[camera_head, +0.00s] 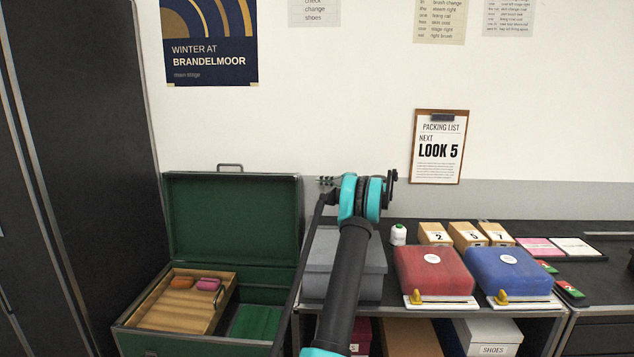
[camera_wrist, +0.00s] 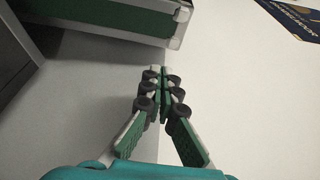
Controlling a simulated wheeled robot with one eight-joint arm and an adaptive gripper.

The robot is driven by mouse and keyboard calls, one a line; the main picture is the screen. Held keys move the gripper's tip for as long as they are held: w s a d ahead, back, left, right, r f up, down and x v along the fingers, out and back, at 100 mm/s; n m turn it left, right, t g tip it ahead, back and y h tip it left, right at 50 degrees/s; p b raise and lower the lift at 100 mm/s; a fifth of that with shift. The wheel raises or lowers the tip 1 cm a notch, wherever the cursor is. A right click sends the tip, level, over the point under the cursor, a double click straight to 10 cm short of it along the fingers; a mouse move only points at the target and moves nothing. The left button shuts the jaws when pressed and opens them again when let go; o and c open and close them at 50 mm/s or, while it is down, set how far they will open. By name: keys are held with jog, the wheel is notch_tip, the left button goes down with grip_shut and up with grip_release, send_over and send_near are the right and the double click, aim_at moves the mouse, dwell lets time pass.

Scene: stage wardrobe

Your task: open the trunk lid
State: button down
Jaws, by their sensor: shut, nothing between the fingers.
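The green trunk (camera_head: 196,341) stands at the left in the head view. Its lid (camera_head: 232,215) stands raised, roughly upright at the back, with a handle on its top edge and the green lining facing forward. The lid's edge also shows at the top of the wrist view (camera_wrist: 105,18). My gripper (camera_head: 325,183) is just right of the lid's upper right corner, at about the height of its top edge. In the wrist view my gripper's fingers (camera_wrist: 158,75) are together and empty, with a gap to the trunk part there.
A wooden tray (camera_head: 160,308) with an orange and a pink item sits inside the trunk. Right of it, a bench holds a grey box (camera_head: 348,270), partly behind my arm, a red case (camera_head: 433,268) and a blue case (camera_head: 508,268). A dark cabinet (camera_head: 75,120) stands at far left.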

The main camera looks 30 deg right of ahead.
aim_at(298, 180)
jog(key=x, duration=0.8)
jog(key=shift+a+r, duration=0.1)
jog(key=s+a, duration=0.1)
jog(key=s, duration=0.1)
jog(key=s+a+r+n, duration=0.1)
jog(key=s+a, duration=0.1)
jog(key=s+a+n, duration=0.1)
jog(key=s, duration=0.1)
jog(key=shift+s+a+r+t+y, duration=0.2)
jog(key=shift+s+r+t+y, duration=0.1)
jog(key=shift+r+t, duration=0.1)
